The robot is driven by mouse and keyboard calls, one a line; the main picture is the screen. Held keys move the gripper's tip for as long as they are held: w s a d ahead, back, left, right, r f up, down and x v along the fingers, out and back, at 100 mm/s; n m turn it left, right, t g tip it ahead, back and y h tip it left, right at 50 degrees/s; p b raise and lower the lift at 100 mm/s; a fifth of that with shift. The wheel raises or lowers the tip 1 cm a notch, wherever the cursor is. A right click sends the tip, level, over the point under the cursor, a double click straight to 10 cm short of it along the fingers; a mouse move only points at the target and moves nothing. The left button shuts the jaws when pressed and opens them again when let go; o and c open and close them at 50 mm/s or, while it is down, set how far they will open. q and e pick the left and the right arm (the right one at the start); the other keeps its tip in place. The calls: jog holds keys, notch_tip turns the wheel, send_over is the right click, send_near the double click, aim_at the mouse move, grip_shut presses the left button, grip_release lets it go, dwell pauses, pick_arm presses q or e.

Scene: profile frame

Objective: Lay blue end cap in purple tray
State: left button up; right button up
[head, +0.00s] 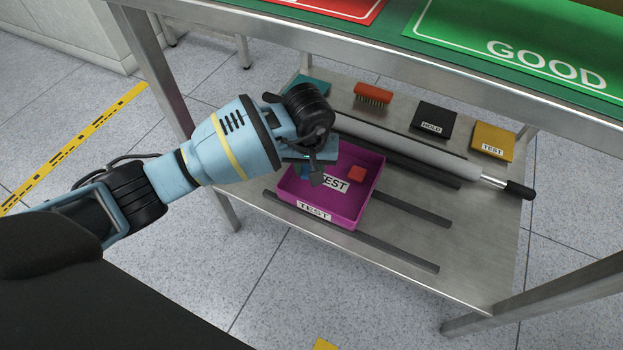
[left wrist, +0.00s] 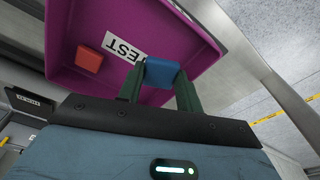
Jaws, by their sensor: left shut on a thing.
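The purple tray (head: 345,208) with TEST labels sits on the lower metal shelf and holds a red block (head: 356,173). My left gripper (head: 312,175) reaches in from the left over the tray's left part. In the left wrist view the blue end cap (left wrist: 162,72) is held between its two dark green fingers, with the purple tray (left wrist: 205,50) and red block (left wrist: 89,60) beyond it. The cap is mostly hidden behind the gripper in the head view. Whether it touches the tray floor I cannot tell. My right gripper is not in view.
A long grey cylinder (head: 410,146) with a black-tipped rod lies behind the tray. Behind it are a red brush (head: 373,92), a black HOLD box (head: 433,119) and a yellow TEST box (head: 493,141). The upper bench edge (head: 390,55) overhangs the shelf. The shelf's front right is mostly clear.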

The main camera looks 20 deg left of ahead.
aim_at(310, 189)
pick_arm(q)
jog(key=shift+f, duration=0.2)
notch_tip(310, 189, down, 4)
jog(key=shift+f+b, duration=0.25)
jog(key=shift+b, duration=0.85)
jog(key=shift+f, duration=0.15)
jog(key=o, duration=1)
jog(key=shift+c, duration=0.2)
